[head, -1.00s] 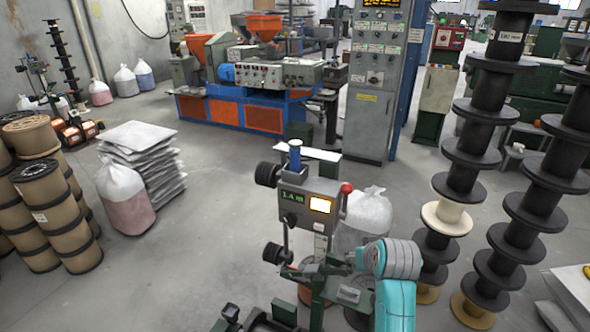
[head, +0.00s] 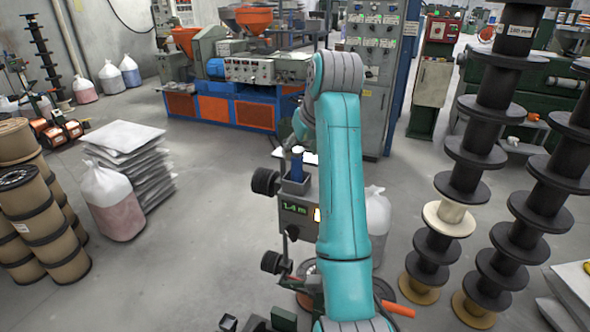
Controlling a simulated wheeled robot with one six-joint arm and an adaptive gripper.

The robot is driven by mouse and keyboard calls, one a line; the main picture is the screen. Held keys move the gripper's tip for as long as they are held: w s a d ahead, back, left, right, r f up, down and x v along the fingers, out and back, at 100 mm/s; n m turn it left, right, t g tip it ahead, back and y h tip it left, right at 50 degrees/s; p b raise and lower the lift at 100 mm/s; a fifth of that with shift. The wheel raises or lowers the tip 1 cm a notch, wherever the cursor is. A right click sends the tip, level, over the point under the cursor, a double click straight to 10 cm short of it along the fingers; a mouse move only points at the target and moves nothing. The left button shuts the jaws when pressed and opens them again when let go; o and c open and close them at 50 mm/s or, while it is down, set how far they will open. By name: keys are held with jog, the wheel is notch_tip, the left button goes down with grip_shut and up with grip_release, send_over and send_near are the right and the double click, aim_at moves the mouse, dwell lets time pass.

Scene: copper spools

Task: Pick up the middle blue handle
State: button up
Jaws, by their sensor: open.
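One blue handle (head: 296,165) stands upright on top of a grey device with a green "1.4 m" display (head: 294,208). It has a pale cap, and I see no other blue handle. My teal arm rises in front of the device, hiding its right part, and bends over at the top. A small part of my wrist shows behind the arm, just above and beyond the handle. My gripper's fingers are not discernible, so I cannot tell whether they touch the handle.
Tall stacks of black spools, one with a cream spool (head: 449,220), stand on the right. Brown spools (head: 45,215), a clear sack (head: 112,203) and piled flat sheets (head: 130,150) are on the left. Open floor lies between the sheets and the device.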

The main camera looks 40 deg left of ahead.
aim_at(299, 158)
jog(key=x, duration=0.2)
jog(key=shift+w+a+f, duration=0.1)
jog(key=shift+a+f, duration=0.15)
jog(key=shift+w+d+x, duration=0.1)
jog(key=shift+w+x, duration=0.05)
jog(key=shift+x, duration=1.2)
jog(key=shift+w+d+x, duration=0.15)
jog(key=shift+x, duration=1.15)
grip_shut()
